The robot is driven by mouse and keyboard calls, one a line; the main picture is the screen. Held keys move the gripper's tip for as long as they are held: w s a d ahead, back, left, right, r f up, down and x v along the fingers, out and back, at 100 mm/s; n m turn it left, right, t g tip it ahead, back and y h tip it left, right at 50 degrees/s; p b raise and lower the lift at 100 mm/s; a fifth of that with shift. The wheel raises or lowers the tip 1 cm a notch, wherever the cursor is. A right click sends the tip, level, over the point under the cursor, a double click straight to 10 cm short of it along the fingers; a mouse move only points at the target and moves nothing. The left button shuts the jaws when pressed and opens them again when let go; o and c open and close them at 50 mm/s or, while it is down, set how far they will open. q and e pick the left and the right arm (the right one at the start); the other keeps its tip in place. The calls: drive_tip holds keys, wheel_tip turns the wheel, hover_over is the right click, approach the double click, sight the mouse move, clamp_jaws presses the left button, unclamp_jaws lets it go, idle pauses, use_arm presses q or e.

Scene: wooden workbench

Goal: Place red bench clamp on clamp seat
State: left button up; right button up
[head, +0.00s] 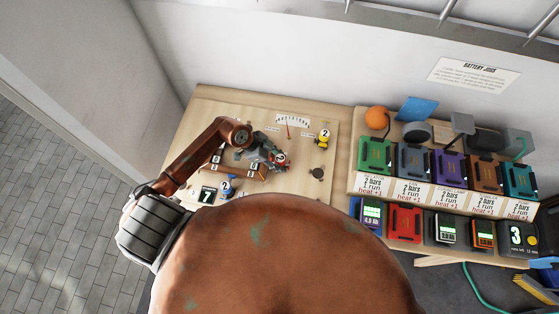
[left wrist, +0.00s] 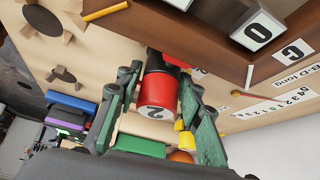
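The red bench clamp (left wrist: 160,92) is a red cylinder with a white end marked 2, seen in the left wrist view between the green fingers of my left gripper (left wrist: 162,72). The fingers lie close along both its sides and look shut on it. In the head view my left gripper (head: 270,154) is over the middle of the light wooden board, with the clamp (head: 281,158) at its tips. A dark pronged round piece (head: 317,173), possibly the clamp seat, is to its right on the board; similar dark shapes (left wrist: 62,75) show in the left wrist view. My right gripper is not in view.
A yellow clamp (head: 323,139) stands at the board's back right and a blue one (head: 227,187) at the front left. A brown wooden block (head: 248,173) is under my gripper. A rack (head: 352,181) of coloured battery docks stands at right. A large brown part of mine covers the foreground.

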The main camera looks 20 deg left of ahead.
use_arm(q)
drive_tip(key=shift+o, duration=1.2)
drive_tip(key=v, duration=1.2)
drive_tip(key=shift+r, duration=0.15)
